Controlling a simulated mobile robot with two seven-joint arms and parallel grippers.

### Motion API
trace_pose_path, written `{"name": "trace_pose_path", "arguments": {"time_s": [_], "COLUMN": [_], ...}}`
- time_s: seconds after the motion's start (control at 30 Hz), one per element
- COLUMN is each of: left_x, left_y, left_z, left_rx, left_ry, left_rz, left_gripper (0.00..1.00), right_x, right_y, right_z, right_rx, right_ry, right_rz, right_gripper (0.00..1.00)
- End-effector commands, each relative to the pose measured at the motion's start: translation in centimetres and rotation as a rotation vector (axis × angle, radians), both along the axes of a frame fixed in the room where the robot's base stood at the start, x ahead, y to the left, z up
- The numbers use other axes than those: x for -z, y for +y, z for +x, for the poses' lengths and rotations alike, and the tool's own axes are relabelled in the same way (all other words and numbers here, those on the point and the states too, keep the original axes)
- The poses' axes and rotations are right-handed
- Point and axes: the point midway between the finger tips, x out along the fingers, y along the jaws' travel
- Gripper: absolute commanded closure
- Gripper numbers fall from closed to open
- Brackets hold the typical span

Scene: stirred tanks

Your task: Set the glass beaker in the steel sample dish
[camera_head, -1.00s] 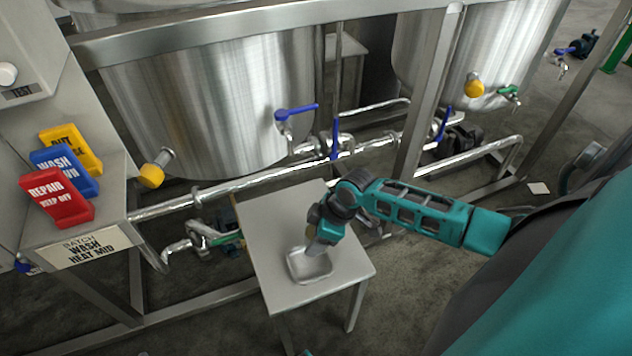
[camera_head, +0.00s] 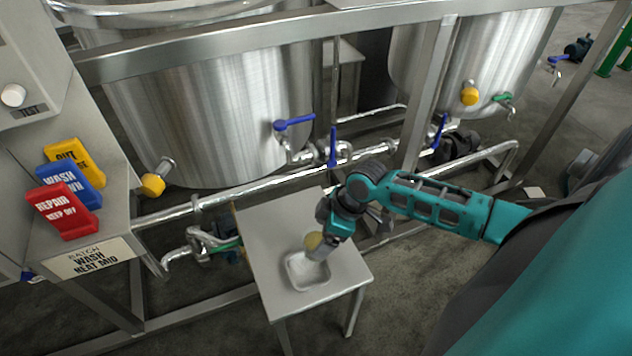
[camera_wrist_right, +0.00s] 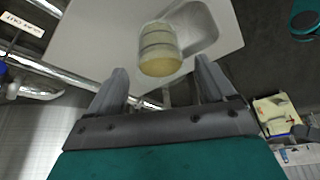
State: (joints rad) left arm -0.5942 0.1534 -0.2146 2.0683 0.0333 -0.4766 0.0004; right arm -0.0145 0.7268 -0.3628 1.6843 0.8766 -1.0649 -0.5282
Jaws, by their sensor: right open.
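The glass beaker (camera_head: 316,246), with a yellowish top end, is at the back right part of the steel sample dish (camera_head: 291,278) on the small table. Its base appears to be inside the dish rim, partly hidden in the head view. In the right wrist view the beaker (camera_wrist_right: 160,46) overlaps the left part of the dish (camera_wrist_right: 208,42). My right gripper (camera_wrist_right: 162,70) is open, its fingers apart on either side of the beaker's near end, with gaps visible. In the head view the right gripper (camera_head: 331,237) is just behind the beaker. My left gripper is out of view.
The small grey table (camera_head: 268,240) has bare surface around the dish. Pipes and blue-handled valves (camera_head: 294,123) run behind it under the steel tanks (camera_head: 215,110). Red, blue and yellow signs (camera_head: 65,210) sit on a cabinet at left.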

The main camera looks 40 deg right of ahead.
Motion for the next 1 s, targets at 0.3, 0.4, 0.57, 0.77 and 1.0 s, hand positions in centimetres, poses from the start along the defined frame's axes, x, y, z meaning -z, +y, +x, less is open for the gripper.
{"name": "trace_pose_path", "arguments": {"time_s": [0.3,0.4,0.57,0.77,1.0], "left_x": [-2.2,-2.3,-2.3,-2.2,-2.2], "left_y": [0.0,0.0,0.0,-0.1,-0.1], "left_z": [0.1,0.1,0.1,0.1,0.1], "left_rx": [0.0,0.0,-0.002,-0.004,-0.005], "left_ry": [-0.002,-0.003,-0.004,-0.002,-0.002], "left_rz": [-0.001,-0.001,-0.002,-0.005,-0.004], "left_gripper": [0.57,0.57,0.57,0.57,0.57], "right_x": [-5.4,-5.9,-4.6,-3.8,-6.3], "right_y": [-1.6,-1.6,1.5,9.0,12.8], "right_z": [-1.5,-1.7,-2.5,-4.2,-5.6], "right_rx": [-0.002,0.001,0.054,0.26,0.495], "right_ry": [0.0,0.0,-0.058,-0.249,-0.447], "right_rz": [-0.001,0.003,0.052,0.193,0.307], "right_gripper": [0.17,0.17,0.17,0.17,0.17]}}
